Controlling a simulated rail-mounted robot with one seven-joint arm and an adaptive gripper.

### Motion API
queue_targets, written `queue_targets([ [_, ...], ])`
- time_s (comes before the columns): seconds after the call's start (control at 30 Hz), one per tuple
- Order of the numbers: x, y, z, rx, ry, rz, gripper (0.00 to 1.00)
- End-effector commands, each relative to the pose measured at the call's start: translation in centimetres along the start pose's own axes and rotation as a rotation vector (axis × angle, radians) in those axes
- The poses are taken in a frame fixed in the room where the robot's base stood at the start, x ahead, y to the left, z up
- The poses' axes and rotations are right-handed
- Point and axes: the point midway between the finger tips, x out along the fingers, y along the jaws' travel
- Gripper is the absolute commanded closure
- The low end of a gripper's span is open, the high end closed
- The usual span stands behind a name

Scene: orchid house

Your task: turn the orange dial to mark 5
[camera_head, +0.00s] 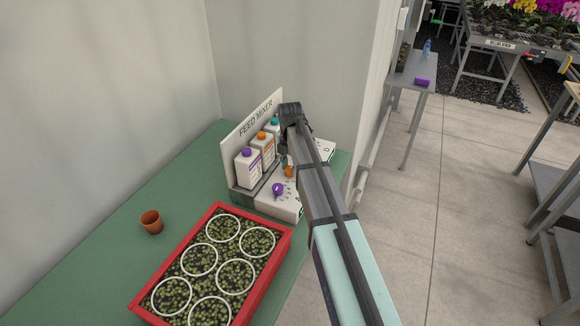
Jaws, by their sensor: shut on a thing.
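The orange dial (289,172) sits on the sloping white face of the feed mixer (285,206), beside the left edge of my arm. My gripper (285,155) points down at the dial from above and is shut on it. My arm hides much of the fingers and the right part of the panel. A purple dial (278,189) is nearer on the same face. The marks around the orange dial are too small to read, so its setting cannot be told.
Purple-, orange- and teal-capped bottles (248,168) stand behind the dials. A red tray (282,246) of small plants with white rings lies in front, and a terracotta pot (152,222) stands left on the green bench (90,262). A wall rises close behind the mixer.

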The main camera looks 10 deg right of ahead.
Motion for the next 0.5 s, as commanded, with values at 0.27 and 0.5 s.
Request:
queue_targets([
  [0.27, 0.09, -0.08, -0.09, 0.0, 0.002, -0.002, 0.34],
  [0.5, -0.12, -0.03, -0.04, 0.001, 0.001, -0.001, 0.34],
])
